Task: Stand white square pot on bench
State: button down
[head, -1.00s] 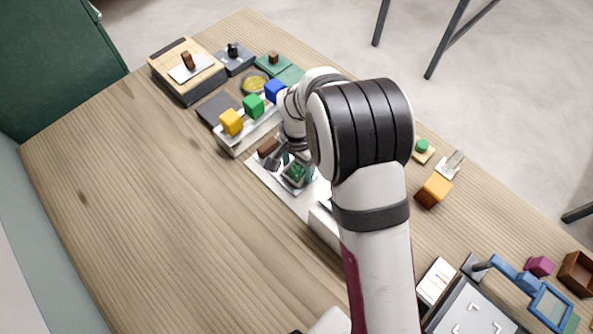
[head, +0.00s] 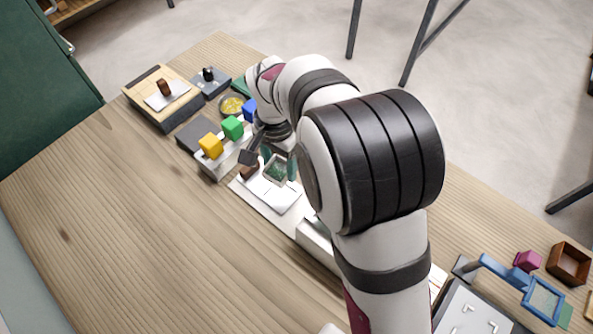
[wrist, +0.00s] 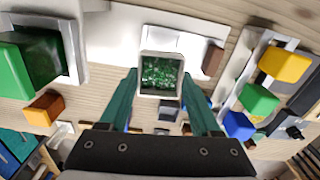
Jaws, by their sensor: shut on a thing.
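The white square pot (wrist: 161,88), filled with green, sits between the two green fingers of my gripper (wrist: 160,78) in the wrist view. The fingers are shut on its opposite sides. In the head view the pot (head: 277,170) shows beside my wrist, over the far end of a flat white pad (head: 270,198). Its open top faces up toward the camera. I cannot tell whether its base touches anything. The wooden bench (head: 150,210) is bare in front of the pad.
A brown block (wrist: 213,60) lies beside the pot. A pale rack with yellow (head: 210,146), green (head: 232,127) and blue cubes stands to the left. A white box (head: 318,245) is to the right, partly behind my arm. The front left bench is free.

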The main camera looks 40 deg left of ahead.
jog(key=shift+r, duration=0.35)
jog(key=shift+w+d, duration=0.2)
jog(key=shift+w, duration=0.1)
jog(key=w+d+m, duration=1.5)
jog(key=w+d, duration=0.3)
jog(key=d, duration=0.4)
jog(key=w+d+m, duration=0.2)
jog(key=d+m, duration=1.1)
jog(key=d, duration=1)
send_over(457, 201)
jog(key=shift+t+y, duration=0.4)
jog(key=f, duration=0.7)
jog(key=shift+s+d, duration=0.25)
jog(key=shift+d, duration=0.1)
jog(key=shift+w+a+f, duration=0.1)
jog(key=shift+a+f, duration=0.1)
jog(key=shift+f, duration=1.95)
